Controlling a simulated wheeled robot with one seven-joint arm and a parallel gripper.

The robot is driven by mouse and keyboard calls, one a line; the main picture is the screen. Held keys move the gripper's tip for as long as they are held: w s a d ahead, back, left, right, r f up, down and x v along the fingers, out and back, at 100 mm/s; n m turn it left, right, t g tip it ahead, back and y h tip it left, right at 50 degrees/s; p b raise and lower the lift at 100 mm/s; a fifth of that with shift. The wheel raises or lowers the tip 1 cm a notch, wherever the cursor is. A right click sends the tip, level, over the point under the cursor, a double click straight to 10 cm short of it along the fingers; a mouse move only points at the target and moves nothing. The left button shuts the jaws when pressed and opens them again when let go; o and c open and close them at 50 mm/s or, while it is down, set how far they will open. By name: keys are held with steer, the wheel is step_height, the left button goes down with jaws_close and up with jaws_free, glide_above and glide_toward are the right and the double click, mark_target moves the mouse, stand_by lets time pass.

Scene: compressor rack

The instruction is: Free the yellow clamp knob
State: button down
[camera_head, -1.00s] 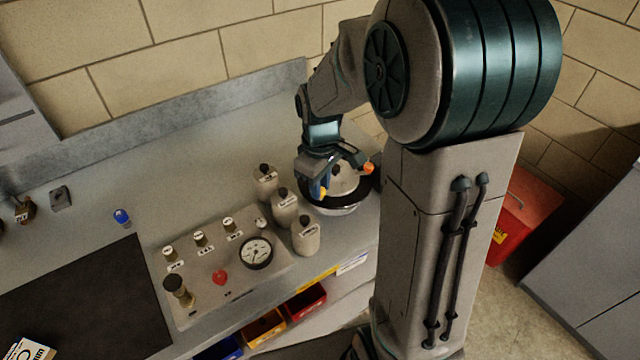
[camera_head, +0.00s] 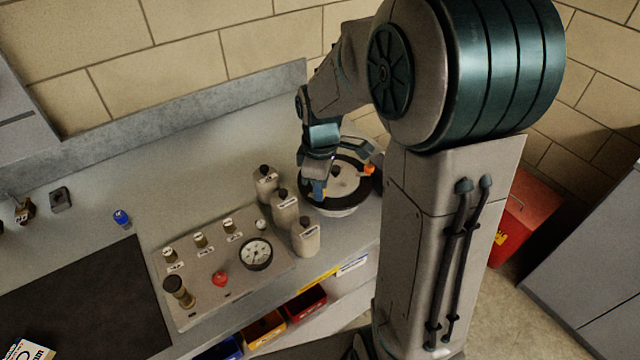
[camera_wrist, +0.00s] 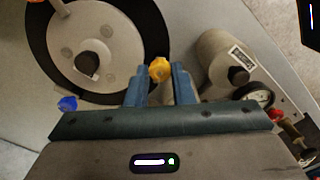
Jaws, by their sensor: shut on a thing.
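The yellow clamp knob (camera_wrist: 159,68) sits at the right edge of the black ring (camera_wrist: 41,66) around a round pale lid (camera_wrist: 112,38) in the wrist view. My gripper (camera_wrist: 160,74) is shut on the knob, with one blue finger on each side of it. In the head view my gripper (camera_head: 318,188) reaches down to the left rim of the round vessel (camera_head: 342,210), and its fingers mostly hide the knob. The lid has a dark central knob (camera_wrist: 87,65). A blue knob (camera_wrist: 67,103) and an orange knob (camera_head: 369,170) also sit around the rim.
Several pale bottles with dark caps (camera_head: 285,205) stand close to the left of the vessel. A panel with a gauge (camera_head: 256,254), a red knob (camera_head: 220,279) and valves lies in front of them. The bench behind the bottles is clear.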

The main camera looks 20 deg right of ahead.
steer(key=c, duration=1.3)
jaws_free()
steer(key=shift+o, duration=0.2)
steer(key=shift+r, duration=0.1)
step_height(320, 180, up, 14)
steer(key=shift+f, duration=0.2)
steer(key=s+f+m+t, duration=0.1)
steer(key=s+f+m, duration=0.1)
steer(key=s+m, duration=0.4)
steer(key=s+f+m+t, duration=0.2)
steer(key=s+f+m, duration=0.1)
steer(key=s+m, duration=0.3)
steer(key=s, duration=0.2)
steer(key=shift+s+d, duration=0.15)
steer(key=shift+s, duration=0.25)
steer(key=shift+f, duration=0.15)
steer(key=shift+c, duration=0.7)
